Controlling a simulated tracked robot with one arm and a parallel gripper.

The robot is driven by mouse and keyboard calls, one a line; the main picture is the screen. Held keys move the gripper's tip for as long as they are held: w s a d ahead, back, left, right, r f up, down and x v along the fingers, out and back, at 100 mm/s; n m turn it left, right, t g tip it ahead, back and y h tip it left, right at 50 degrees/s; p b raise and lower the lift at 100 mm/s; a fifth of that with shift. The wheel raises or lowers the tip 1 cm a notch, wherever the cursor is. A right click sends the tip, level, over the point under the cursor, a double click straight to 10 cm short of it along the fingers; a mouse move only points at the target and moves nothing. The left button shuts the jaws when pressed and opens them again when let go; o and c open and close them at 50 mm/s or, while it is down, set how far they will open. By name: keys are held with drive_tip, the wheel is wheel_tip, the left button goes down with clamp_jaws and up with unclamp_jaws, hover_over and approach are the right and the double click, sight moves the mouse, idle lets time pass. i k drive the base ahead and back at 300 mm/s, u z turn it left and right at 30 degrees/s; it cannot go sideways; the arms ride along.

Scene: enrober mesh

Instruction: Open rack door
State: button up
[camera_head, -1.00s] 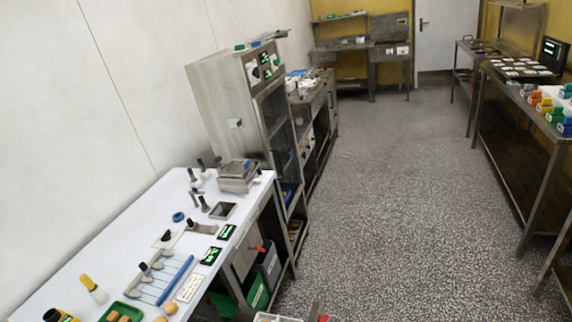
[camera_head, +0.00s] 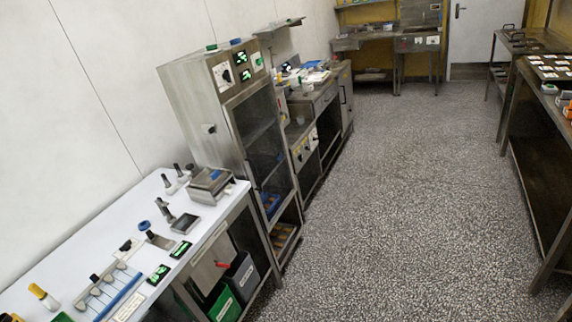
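A tall steel rack cabinet (camera_head: 205,118) stands against the left wall, just beyond the white bench. Its dark, see-through rack door (camera_head: 262,138) faces the aisle and looks closed. A control panel with green displays is above the door. A lower shelf with trays shows under it. I cannot make out a handle clearly. My gripper is not in view.
The white bench (camera_head: 75,248) with tools is at the near left, with a green bin (camera_head: 222,303) and a grey bin (camera_head: 241,272) under it. Steel counters (camera_head: 325,98) run beyond the rack. A steel table (camera_head: 530,150) stands at right. The speckled floor (camera_head: 400,190) between is clear.

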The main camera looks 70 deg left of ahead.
sight(226, 106)
drive_tip(key=u, duration=0.05)
drive_tip(key=i, duration=2.45)
drive_tip(key=u, duration=3.5)
drive_tip(key=i, duration=1)
drive_tip(key=z, duration=0.05)
